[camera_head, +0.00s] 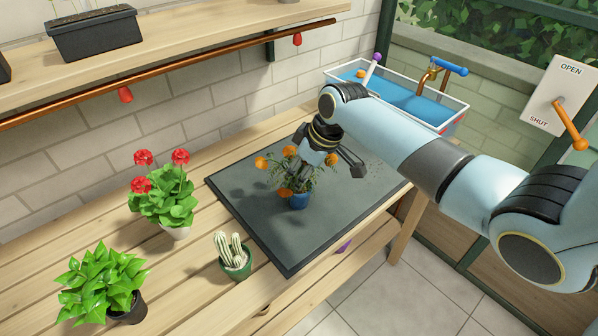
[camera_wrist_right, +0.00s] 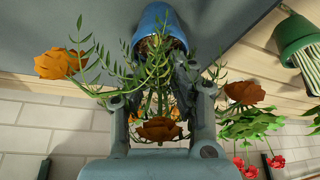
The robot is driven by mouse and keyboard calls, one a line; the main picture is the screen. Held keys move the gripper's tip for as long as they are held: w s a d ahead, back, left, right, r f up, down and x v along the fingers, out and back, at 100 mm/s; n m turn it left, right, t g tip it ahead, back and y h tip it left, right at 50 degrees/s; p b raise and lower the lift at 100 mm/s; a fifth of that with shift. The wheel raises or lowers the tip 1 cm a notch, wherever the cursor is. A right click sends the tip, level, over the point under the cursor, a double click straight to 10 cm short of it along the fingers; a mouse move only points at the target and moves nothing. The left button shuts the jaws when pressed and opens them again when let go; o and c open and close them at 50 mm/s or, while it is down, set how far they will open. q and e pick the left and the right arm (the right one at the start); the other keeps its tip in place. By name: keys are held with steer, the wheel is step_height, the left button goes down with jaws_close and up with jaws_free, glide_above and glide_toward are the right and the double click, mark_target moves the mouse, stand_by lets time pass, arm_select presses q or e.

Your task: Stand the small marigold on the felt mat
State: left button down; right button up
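The small marigold (camera_head: 287,180) has orange flowers and thin leaves in a blue pot (camera_head: 301,200). My right gripper (camera_head: 335,165) is just behind and above the pot, with a finger spread out to the right. In the right wrist view the blue pot (camera_wrist_right: 158,27) is just beyond the fingers, and leaves and flowers hide part of them. My left gripper is not in view.
A red-flowered plant (camera_head: 165,205), a cactus in a green pot (camera_head: 235,262) and a leafy plant in a black pot (camera_head: 104,288) stand left of the mat. A water basin (camera_head: 395,95) is behind. The mat's right part is clear. A shelf (camera_head: 170,50) overhangs the back.

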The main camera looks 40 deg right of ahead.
steer(key=o, duration=0.5)
steer(key=shift+c, duration=0.2)
steer(key=shift+r, duration=0.25)
steer(key=v, duration=1.1)
steer(key=shift+r, duration=0.35)
steer(key=shift+s+d, duration=0.1)
steer(key=shift+s, duration=0.05)
